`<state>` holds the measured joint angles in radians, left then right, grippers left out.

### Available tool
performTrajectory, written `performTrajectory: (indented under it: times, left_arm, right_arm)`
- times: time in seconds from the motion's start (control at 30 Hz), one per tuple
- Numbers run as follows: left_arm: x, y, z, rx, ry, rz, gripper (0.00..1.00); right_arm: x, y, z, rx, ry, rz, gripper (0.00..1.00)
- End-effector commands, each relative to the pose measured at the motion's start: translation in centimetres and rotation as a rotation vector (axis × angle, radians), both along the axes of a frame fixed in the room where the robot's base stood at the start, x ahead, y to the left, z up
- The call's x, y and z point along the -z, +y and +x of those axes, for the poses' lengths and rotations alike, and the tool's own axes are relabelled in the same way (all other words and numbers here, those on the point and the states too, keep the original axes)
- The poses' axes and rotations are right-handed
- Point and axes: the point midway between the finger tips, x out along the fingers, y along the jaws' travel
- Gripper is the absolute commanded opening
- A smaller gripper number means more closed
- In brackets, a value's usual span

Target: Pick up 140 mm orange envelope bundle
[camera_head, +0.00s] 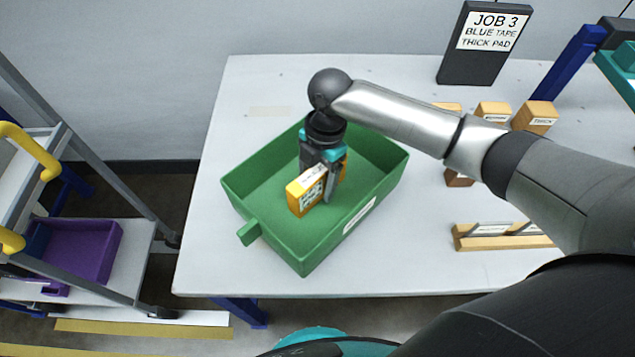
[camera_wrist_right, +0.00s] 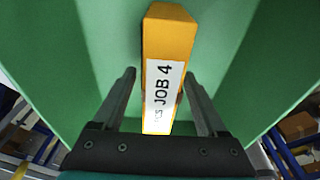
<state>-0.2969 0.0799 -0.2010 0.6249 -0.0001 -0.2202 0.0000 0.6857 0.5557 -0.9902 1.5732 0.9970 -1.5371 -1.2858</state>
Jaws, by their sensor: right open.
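The orange envelope bundle (camera_head: 307,190) stands in the green tray (camera_head: 240,190) on the white table, with a white label on it. In the right wrist view the bundle (camera_wrist_right: 168,42) shows a label reading JOB 4 and lies between the two fingers. My right gripper (camera_head: 330,192) reaches down into the tray over the bundle. Part of the bundle is hidden behind the gripper. My left gripper is not in view.
A black sign (camera_head: 485,45) reading JOB 3 BLUE TAPE THICK PAD stands at the back right. Several orange blocks (camera_head: 535,117) and a wooden rack (camera_head: 500,238) are right of the tray. A cart with a purple bin (camera_head: 85,250) stands left, beyond the table edge.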

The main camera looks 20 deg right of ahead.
Motion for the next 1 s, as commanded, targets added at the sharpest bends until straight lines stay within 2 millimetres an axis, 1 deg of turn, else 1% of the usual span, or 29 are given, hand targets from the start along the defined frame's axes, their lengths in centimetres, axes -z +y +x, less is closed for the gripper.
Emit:
performTrajectory:
  times: [0.03, 0.07, 0.27, 0.3, 0.9, 0.97, 1.0]
  left_arm:
    - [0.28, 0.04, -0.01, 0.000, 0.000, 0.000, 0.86]
    - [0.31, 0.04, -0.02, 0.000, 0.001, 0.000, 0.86]
    - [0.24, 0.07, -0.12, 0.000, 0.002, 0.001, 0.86]
    - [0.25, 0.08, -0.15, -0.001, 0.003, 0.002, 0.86]
    - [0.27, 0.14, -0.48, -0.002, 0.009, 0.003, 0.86]
    - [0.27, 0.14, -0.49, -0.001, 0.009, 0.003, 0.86]
    - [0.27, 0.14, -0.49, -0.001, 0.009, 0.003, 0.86]
  right_arm:
    - [0.75, 0.11, -0.11, -0.001, 0.001, 0.000, 0.75]
    - [0.91, 0.14, -0.13, -0.001, 0.000, 0.001, 0.75]
    - [0.92, 0.13, -0.09, -0.002, -0.001, 0.001, 0.75]
    - [0.91, 0.13, -0.09, -0.002, -0.001, 0.001, 0.73]
    - [0.86, 0.09, -0.06, -0.001, -0.001, 0.000, 0.05]
    - [0.86, 0.09, -0.06, -0.001, -0.001, 0.000, 0.00]
    - [0.86, 0.09, -0.06, -0.001, -0.001, 0.000, 0.00]
